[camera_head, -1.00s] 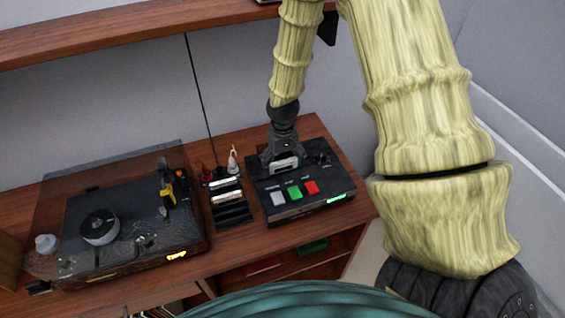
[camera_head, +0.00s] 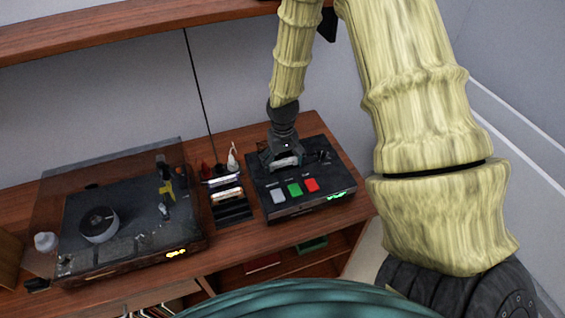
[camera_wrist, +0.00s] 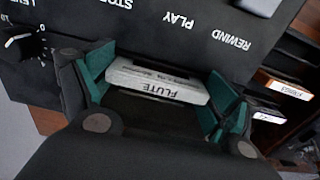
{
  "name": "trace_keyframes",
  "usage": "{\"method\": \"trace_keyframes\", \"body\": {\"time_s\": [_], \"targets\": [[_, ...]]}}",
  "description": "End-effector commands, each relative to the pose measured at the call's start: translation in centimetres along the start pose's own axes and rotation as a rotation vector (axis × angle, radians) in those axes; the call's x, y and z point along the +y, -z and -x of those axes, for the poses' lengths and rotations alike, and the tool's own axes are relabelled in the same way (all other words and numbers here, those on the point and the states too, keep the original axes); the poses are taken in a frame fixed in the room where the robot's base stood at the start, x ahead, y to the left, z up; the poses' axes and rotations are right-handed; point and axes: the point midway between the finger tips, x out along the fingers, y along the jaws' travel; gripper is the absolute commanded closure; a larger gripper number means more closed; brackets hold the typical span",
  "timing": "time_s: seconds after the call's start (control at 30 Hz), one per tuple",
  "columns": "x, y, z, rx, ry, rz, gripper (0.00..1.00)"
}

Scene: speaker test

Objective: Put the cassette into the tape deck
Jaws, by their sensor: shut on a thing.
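The cassette (camera_wrist: 157,80) is pale with a label reading FLUTE, seen upside down in the wrist view. My gripper (camera_wrist: 155,90) is shut on it, with the teal finger pads at its two ends. In the head view my gripper (camera_head: 284,160) is over the back part of the tape deck (camera_head: 325,195), a black box with grey, green and red buttons and a lit green display. The cassette's pale edge (camera_head: 286,162) shows between the fingers. It sits at or just above the deck's slot; how deep it is in the slot is hidden by my gripper.
A rack (camera_head: 232,212) with other cassettes stands left of the deck. A turntable (camera_head: 120,225) with a clear cover is farther left. A white pointed object (camera_head: 232,158) stands behind the rack. A knob (camera_wrist: 22,42) is on the deck beside my gripper.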

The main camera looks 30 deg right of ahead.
Motion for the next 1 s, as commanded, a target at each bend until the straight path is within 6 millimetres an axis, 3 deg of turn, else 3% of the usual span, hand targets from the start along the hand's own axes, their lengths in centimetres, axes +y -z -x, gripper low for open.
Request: {"method": "trace_keyframes", "body": {"time_s": [0.2,0.23,0.3,0.77,1.0], "targets": [[0.00,0.00,0.01,0.000,0.000,0.000,0.39],[0.00,0.00,0.01,0.000,0.000,0.000,0.10],[0.00,-0.01,0.00,0.000,0.000,0.000,0.00],[0.01,-0.01,0.01,0.000,0.000,0.000,0.00],[0.00,0.00,0.95,0.000,0.000,0.000,0.00]]}}
